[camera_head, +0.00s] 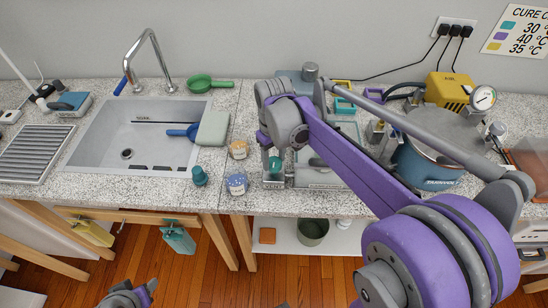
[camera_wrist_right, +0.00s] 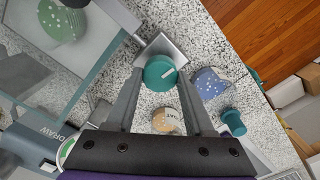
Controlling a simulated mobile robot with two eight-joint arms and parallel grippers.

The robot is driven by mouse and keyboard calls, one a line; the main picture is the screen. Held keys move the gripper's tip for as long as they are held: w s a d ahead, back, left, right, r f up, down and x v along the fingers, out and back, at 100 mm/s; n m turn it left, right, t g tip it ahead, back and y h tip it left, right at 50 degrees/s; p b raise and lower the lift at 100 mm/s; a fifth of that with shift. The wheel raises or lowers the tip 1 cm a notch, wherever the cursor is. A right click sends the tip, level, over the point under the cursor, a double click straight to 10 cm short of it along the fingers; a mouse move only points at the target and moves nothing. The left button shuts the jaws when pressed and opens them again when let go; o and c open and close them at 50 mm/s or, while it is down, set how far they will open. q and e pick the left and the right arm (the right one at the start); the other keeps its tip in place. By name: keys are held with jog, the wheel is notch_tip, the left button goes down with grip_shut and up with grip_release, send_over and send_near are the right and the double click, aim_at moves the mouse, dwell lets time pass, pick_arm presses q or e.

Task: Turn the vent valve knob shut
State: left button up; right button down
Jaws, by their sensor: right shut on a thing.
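A round teal knob (camera_wrist_right: 160,72) with a white pointer line sits on a grey square mount in the right wrist view. It also shows small in the head view (camera_head: 274,164), near the counter's front edge. My right gripper (camera_wrist_right: 160,82) reaches it from above, a finger on each side, and is shut on it. In the head view my purple right arm crosses the counter and partly hides what lies behind it. My left gripper (camera_head: 130,294) is low at the bottom edge, away from the counter; its jaw opening is unclear.
A beige-lidded jar (camera_head: 238,149), a blue-lidded jar (camera_head: 236,184) and a teal bottle (camera_head: 199,176) stand close left of the knob. The sink (camera_head: 90,140) is farther left. A blue pot (camera_head: 425,165) with a gauge (camera_head: 483,97) stands right, partly behind my arm.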

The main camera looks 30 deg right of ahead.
aim_at(274, 162)
jog(key=shift+n, duration=0.5)
jog(key=shift+c, duration=1.4)
grip_release()
notch_tip(274, 162, up, 11)
jog(key=shift+p, duration=0.35)
jog(key=shift+f, duration=0.15)
jog(key=s+a+f+m+t, duration=0.1)
jog(key=s+a+f+t, duration=0.1)
jog(key=s+f, duration=0.5)
jog(key=s+a+f+m+t, duration=0.1)
jog(key=s+a+f+t, duration=0.2)
jog(key=s+f, duration=0.3)
jog(key=shift+s+a+f+m, duration=0.3)
jog(key=shift+s+a+f, duration=0.05)
jog(key=shift+s+a, duration=0.4)
